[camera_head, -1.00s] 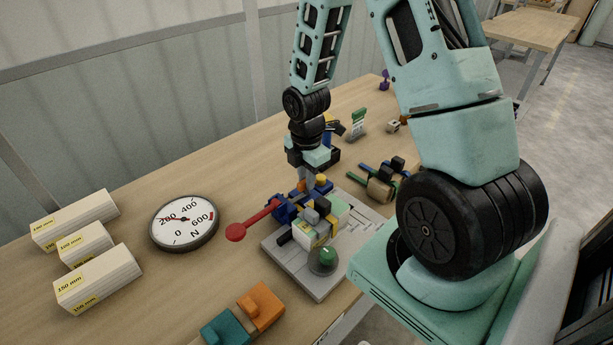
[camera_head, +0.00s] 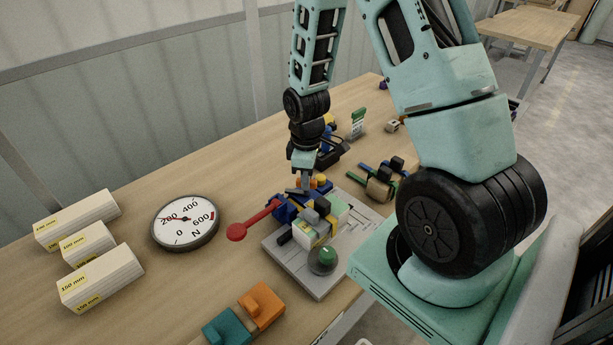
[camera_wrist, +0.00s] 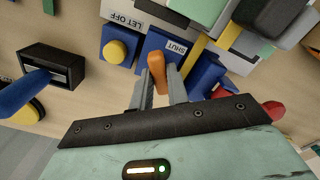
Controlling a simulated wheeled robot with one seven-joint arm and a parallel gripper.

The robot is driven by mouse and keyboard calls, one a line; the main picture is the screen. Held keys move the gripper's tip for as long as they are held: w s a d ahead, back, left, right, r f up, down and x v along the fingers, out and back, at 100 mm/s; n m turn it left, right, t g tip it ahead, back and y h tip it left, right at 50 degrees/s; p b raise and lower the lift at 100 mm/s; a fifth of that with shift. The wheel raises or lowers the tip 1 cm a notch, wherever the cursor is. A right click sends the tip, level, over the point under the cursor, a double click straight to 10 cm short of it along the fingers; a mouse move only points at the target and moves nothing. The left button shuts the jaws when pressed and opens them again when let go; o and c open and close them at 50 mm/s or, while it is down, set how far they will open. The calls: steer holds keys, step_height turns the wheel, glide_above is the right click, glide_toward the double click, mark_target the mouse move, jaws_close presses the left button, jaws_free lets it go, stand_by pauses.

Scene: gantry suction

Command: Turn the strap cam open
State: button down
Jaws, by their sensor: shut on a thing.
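The orange cam lever (camera_wrist: 158,66) stands on a blue block (camera_wrist: 178,50) labelled SHUT in the wrist view. My gripper (camera_wrist: 159,80) has its two grey fingers closed on either side of this lever. In the head view my gripper (camera_head: 302,188) reaches down at the back left of the fixture and hides most of the lever. A yellow knob (camera_wrist: 115,51) sits beside it by a LET OFF label.
A red ball-ended lever (camera_head: 237,232) sticks out left of the fixture.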

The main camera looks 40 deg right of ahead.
steer(key=m, duration=0.7)
stand_by(0.7)
steer(key=c, duration=1.4)
jaws_free()
steer(key=shift+o, duration=0.2)
step_height(320, 180, up, 18)
steer(key=shift+f+b, duration=0.25)
steer(key=shift+b, duration=0.1)
steer(key=s+a+n, duration=0.2)
steer(key=s+a, duration=0.1)
steer(key=a, duration=0.6)
steer(key=s+a+n, duration=0.2)
steer(key=a, duration=0.6)
steer(key=s+a+n, duration=0.3)
steer(key=s+a, duration=0.7)
steer(key=s, duration=0.3)
steer(key=shift+a+n+y, duration=0.25)
steer(key=shift+n+y, duration=0.05)
steer(key=shift+n, duration=0.1)
